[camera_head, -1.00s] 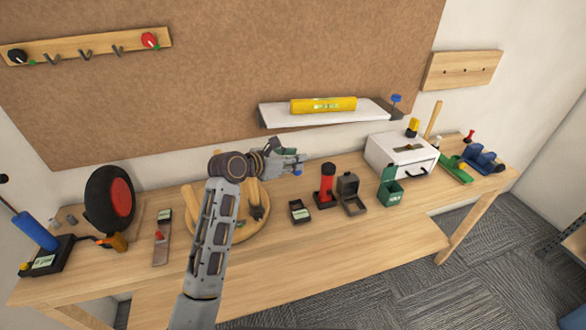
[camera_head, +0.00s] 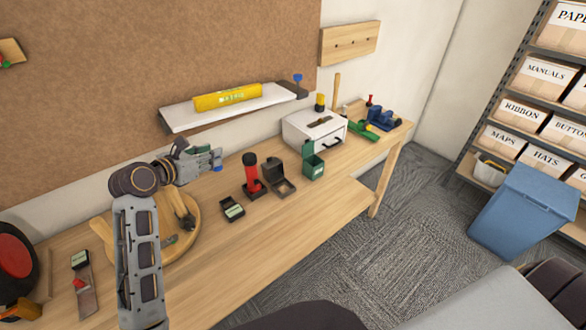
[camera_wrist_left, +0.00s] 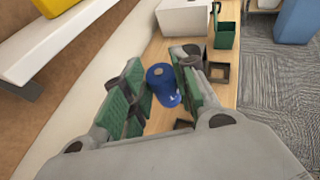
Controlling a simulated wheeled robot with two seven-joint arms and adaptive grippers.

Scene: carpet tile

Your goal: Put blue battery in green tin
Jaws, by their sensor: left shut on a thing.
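My left gripper (camera_head: 217,158) is above the workbench in the head view, shut on the blue battery. The blue battery (camera_wrist_left: 162,86) shows between the green finger pads in the left wrist view; in the head view only a small blue bit (camera_head: 218,167) shows at the fingertips. The green tin (camera_head: 313,166) stands on the bench to the right of the gripper, with its lid raised at the back. It also shows at the top of the left wrist view (camera_wrist_left: 224,40), beyond the gripper and apart from it. My right gripper is not in view.
A red flashlight (camera_head: 251,174), an open dark tin (camera_head: 283,186) and a small dark box (camera_head: 232,209) stand on the bench between gripper and green tin. A white box (camera_head: 312,131) is behind.

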